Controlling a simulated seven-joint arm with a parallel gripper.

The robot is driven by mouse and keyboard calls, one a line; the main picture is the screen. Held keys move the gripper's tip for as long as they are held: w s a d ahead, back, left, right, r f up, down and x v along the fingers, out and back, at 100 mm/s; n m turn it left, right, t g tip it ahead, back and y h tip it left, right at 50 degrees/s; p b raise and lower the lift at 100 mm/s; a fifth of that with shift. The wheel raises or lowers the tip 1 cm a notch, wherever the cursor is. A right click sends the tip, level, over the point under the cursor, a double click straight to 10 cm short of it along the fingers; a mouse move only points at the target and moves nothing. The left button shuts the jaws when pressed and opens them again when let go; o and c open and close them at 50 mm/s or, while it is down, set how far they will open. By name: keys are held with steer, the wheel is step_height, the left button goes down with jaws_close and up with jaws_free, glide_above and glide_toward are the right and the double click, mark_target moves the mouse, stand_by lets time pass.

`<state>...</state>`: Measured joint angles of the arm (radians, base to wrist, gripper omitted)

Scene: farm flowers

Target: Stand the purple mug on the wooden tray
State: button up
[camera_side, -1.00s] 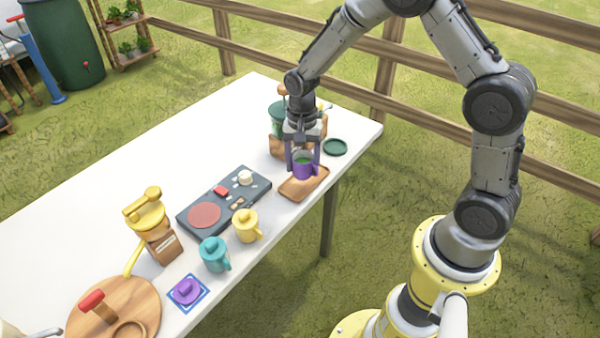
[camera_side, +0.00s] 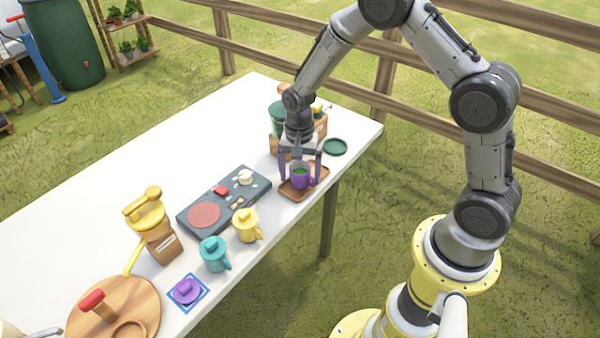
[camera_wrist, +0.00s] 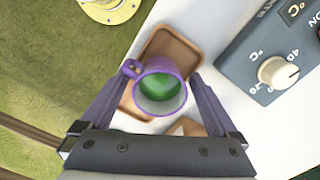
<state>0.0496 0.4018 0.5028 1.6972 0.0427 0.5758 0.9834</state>
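The purple mug (camera_side: 301,178), with green contents, stands upright on the wooden tray (camera_side: 297,195) near the table's right edge. In the wrist view the mug (camera_wrist: 160,88) is seen from above, its handle to the upper left, over the tray (camera_wrist: 172,44). My gripper (camera_side: 301,181) is around the mug, with one finger on each side. The fingers are spread wider than the mug, and gaps show beside it in the side view. My gripper (camera_wrist: 162,80) also shows in the wrist view, where the fingertips are close to the mug's sides.
A dark hot plate unit (camera_side: 225,203) lies left of the tray. A yellow mug (camera_side: 246,226) and a teal mug (camera_side: 214,254) stand in front of it. A green saucer (camera_side: 335,147) and a wooden crate (camera_side: 318,132) are behind the tray.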

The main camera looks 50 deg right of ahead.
steer(key=s+r+n+t, duration=0.1)
steer(key=s+r+n, duration=0.15)
steer(key=r, duration=0.75)
steer(key=s+r+n+t, duration=0.1)
steer(key=s+r, duration=0.2)
steer(key=r, duration=0.8)
steer(key=s+r+n+t, duration=0.2)
steer(key=s+n, duration=0.2)
steer(key=s, duration=0.5)
steer(key=s+a+r+n+t, duration=0.1)
steer(key=s+r+n+t, duration=0.1)
steer(key=s, duration=0.7)
steer(key=r+n, duration=0.1)
steer(key=n, duration=0.1)
steer(key=shift+a+r+n, duration=0.2)
steer(key=shift+a+n, duration=0.05)
steer(key=shift+n, duration=0.1)
steer(key=shift+s, duration=0.1)
